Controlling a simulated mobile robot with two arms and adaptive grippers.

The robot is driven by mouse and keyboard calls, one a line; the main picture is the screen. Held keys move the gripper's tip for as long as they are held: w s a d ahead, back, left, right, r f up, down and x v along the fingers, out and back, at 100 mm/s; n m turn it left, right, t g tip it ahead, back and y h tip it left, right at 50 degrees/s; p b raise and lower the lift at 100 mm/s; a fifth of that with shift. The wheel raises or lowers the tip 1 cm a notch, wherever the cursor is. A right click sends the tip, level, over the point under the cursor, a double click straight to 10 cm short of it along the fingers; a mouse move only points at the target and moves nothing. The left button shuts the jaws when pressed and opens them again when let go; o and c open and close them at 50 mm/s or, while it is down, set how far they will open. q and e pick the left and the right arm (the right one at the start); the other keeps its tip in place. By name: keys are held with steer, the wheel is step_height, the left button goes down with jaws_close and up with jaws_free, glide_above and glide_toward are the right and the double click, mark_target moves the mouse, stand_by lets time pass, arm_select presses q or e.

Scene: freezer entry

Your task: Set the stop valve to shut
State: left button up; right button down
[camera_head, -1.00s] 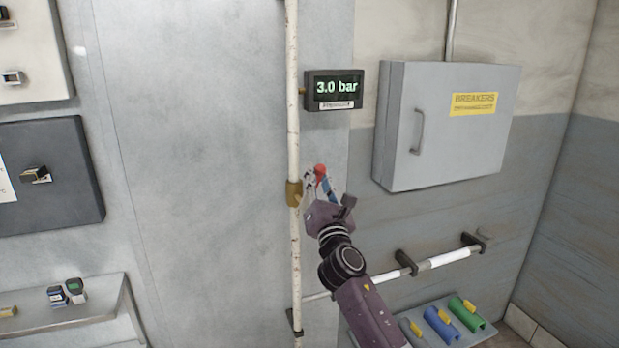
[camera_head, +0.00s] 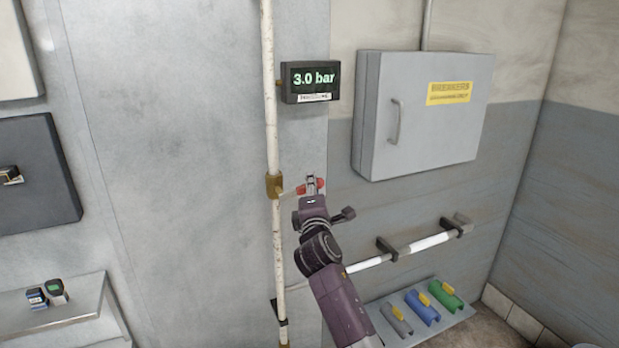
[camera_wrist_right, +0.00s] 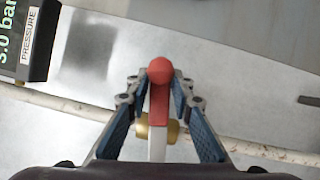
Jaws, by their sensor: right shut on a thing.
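The stop valve's brass body (camera_head: 274,186) sits on the white vertical pipe. Its lever, with a red end (camera_head: 301,189), points out to the right, roughly level and across the pipe. My right gripper (camera_head: 313,183) is shut on the red lever. In the right wrist view the lever (camera_wrist_right: 159,105), with its round red knob (camera_wrist_right: 160,71), lies between the two blue-padded fingers, and the brass body (camera_wrist_right: 157,131) shows behind it. The pressure display (camera_head: 312,82) above reads 3.0 bar. My left gripper is not in view.
A grey breaker box (camera_head: 420,115) hangs on the wall to the right. A horizontal white rail (camera_head: 420,245) runs below it, above a shelf with grey, blue and green holders (camera_head: 422,307). A ledge (camera_head: 75,305) with small devices is at the lower left.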

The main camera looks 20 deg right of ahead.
steer(key=shift+d+f+m+g+p, duration=0.2)
steer(key=shift+f+m+g+p, duration=0.15)
steer(key=shift+f+m, duration=0.65)
steer(key=c, duration=1.7)
jaws_free()
steer(key=shift+s, duration=0.1)
steer(key=shift+o, duration=0.2)
steer(key=shift+s+a+r, duration=0.1)
steer(key=v, duration=1.1)
steer(key=shift+s, duration=0.35)
